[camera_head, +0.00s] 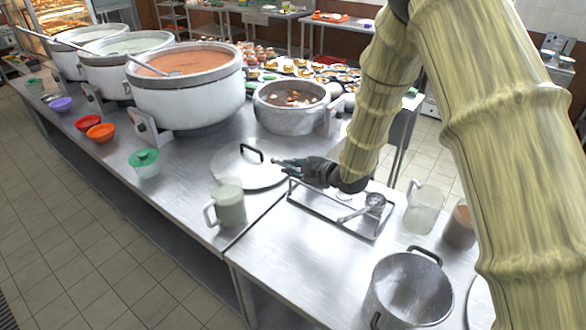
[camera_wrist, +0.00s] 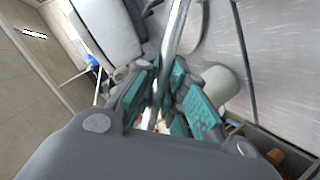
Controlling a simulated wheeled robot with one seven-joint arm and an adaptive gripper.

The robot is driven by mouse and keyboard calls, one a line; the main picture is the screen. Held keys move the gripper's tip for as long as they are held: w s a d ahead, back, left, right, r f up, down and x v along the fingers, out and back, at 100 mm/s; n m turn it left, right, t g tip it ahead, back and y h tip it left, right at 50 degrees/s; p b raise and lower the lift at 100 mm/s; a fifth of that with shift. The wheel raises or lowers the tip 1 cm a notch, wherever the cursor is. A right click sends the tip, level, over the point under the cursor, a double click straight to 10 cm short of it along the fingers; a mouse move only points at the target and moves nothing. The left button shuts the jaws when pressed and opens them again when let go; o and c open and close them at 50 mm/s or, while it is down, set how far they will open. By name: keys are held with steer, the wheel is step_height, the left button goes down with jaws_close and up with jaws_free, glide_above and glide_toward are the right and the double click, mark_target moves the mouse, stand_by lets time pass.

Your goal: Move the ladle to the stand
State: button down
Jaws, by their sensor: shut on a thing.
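My gripper (camera_head: 284,164) is just over the back left corner of the wire-framed metal stand (camera_head: 330,222), beside the pot lid. In the wrist view its teal-padded fingers (camera_wrist: 160,100) are closed around a shiny metal rod (camera_wrist: 177,30), which looks like a ladle handle. The ends of this rod are out of view or hidden. A metal piece with a round, bowl-like head (camera_head: 375,200) lies at the right side of the stand, its short shaft pointing left. I cannot tell whether it joins the held rod.
A lid (camera_head: 235,170) lies left of the stand, with a greenish mug (camera_head: 229,205) in front. A glass pitcher (camera_head: 424,210) and an empty pot (camera_head: 408,290) stand to the right. A soup pot (camera_head: 290,118) and a large orange congee pot (camera_head: 188,98) stand behind.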

steer(key=shift+f, duration=0.1)
stand_by(0.3)
steer(key=c, duration=1.4)
jaws_free()
steer(key=v, duration=1.2)
